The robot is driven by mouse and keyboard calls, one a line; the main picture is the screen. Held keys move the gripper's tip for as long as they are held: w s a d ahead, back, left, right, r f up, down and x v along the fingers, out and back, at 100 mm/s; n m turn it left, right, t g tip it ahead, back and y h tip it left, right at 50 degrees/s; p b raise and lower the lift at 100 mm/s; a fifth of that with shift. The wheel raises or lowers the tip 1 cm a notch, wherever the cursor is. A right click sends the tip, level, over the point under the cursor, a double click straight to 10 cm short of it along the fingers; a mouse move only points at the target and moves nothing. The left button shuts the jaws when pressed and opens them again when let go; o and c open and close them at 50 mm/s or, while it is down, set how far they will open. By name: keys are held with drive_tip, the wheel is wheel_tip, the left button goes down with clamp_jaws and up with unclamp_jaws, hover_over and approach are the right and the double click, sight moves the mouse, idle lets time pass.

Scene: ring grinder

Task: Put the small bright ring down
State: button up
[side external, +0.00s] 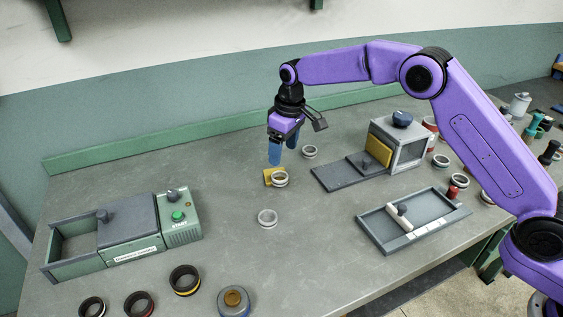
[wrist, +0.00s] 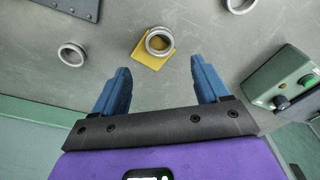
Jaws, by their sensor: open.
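A small bright metal ring (side external: 280,179) lies over a yellow square pad (side external: 268,177), seeming to overlap its edge. In the wrist view the ring (wrist: 160,41) rests on the pad (wrist: 150,60), just beyond the fingertips. My gripper (side external: 283,156) is above the table near the ring, with its blue fingers pointing down. In the wrist view my gripper (wrist: 160,75) is open, with nothing between its fingers. Two similar light rings lie on the bare table, one farther back (side external: 309,152) and one nearer the front (side external: 267,218). Which ring the task names is not certain.
A green-grey box with a green button (side external: 178,216) stands at left. A grey machine with a yellow panel (side external: 378,150) stands at back right, with a grey tray (side external: 410,222) in front. Several dark rings, one here (side external: 184,280), lie at the front. Table around the pad is mostly clear.

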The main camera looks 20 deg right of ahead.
drive_tip(key=shift+s+d+r, duration=0.1)
drive_tip(key=shift+r, duration=0.85)
drive_tip(key=shift+s+d+r, duration=0.1)
drive_tip(key=shift+r, duration=0.8)
drive_tip(key=s+d+r+n, duration=0.1)
drive_tip(key=s+d+r, duration=0.15)
drive_tip(key=s, duration=0.75)
drive_tip(key=s+d+r+n, duration=0.1)
drive_tip(key=s+r+n, duration=0.15)
drive_tip(key=s, duration=0.75)
drive_tip(key=s+d+f+n, duration=0.1)
drive_tip(key=s+d, duration=0.7)
drive_tip(key=s, duration=0.4)
drive_tip(key=s+d+f+n+g, duration=0.1)
drive_tip(key=s+d, duration=0.7)
drive_tip(key=s, duration=0.4)
drive_tip(key=shift+s+f, duration=0.15)
drive_tip(key=shift+f, duration=0.25)
drive_tip(key=shift+d, duration=0.1)
